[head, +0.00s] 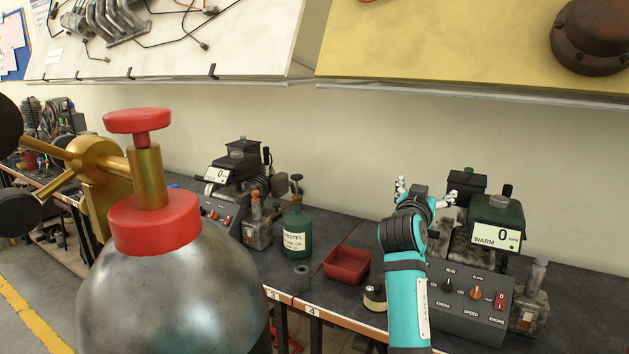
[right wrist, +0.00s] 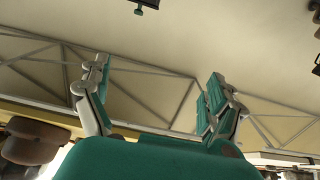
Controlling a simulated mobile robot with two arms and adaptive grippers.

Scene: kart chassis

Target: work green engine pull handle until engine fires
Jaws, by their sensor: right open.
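The engine with a dark green tank (head: 497,213) stands on the bench at the right in the head view. Its display (head: 496,235) reads 0 and WARM. Its grey control panel (head: 465,300) has RUN, SLOW and FAST markings, an orange knob and a red switch. My right gripper (head: 424,192) is at the left rear of this engine, with its teal arm in front. In the right wrist view my right gripper (right wrist: 158,100) has its fingers wide apart, with nothing between them. I cannot make out the green pull handle; the arm hides part of the engine. My left gripper is out of view.
A large metal cylinder (head: 175,290) with a red and brass valve fills the left foreground. A second engine (head: 235,175), a green bottle (head: 297,230) and a red tray (head: 346,265) stand on the bench. A tape roll (head: 375,297) lies beside my right arm.

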